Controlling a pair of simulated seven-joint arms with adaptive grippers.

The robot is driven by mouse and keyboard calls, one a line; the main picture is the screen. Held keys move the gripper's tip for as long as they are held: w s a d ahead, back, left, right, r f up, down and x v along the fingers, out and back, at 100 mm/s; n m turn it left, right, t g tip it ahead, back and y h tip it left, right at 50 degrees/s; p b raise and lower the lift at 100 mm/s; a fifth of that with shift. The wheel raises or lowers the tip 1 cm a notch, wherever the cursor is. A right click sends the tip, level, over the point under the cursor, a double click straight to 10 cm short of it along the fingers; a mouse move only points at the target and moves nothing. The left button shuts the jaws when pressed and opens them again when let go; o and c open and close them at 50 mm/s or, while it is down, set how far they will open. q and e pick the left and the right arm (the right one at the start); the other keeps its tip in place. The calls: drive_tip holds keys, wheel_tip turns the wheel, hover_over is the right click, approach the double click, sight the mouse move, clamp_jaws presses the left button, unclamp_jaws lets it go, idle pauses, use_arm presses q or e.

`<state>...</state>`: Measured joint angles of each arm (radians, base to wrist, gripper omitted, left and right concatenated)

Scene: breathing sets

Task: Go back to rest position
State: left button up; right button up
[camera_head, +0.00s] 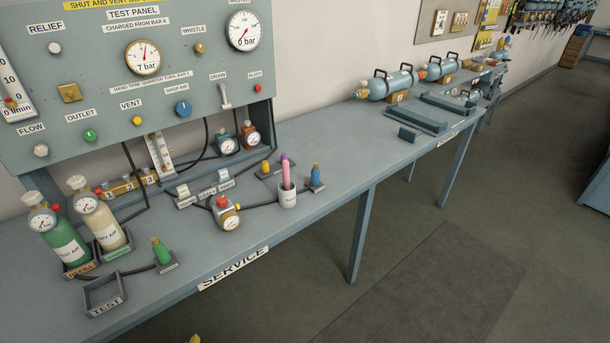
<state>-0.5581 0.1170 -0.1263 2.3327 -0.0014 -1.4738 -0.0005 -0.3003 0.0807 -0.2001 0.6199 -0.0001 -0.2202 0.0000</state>
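Neither of my grippers shows in the head view. The grey-blue service bench (335,140) runs from the lower left to the upper right. On its left stand a green cylinder (62,240) and a cream cylinder (108,228), each with a gauge on top. In front of them is an empty tray labelled TEST (104,294). A green-topped fitting (161,253) stands on a small base beside it. A regulator with a gauge and red knob (226,214) lies mid-bench. A white cup (287,197) holds a pink stick (287,172).
The test panel (110,90) rises behind the bench with gauges and knobs. A blue-topped fitting (315,178) is right of the cup. Blue cylinders (392,84) lie farther along. A small yellow thing (195,339) is cut off at the bottom edge. The floor (500,215) in front is clear.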

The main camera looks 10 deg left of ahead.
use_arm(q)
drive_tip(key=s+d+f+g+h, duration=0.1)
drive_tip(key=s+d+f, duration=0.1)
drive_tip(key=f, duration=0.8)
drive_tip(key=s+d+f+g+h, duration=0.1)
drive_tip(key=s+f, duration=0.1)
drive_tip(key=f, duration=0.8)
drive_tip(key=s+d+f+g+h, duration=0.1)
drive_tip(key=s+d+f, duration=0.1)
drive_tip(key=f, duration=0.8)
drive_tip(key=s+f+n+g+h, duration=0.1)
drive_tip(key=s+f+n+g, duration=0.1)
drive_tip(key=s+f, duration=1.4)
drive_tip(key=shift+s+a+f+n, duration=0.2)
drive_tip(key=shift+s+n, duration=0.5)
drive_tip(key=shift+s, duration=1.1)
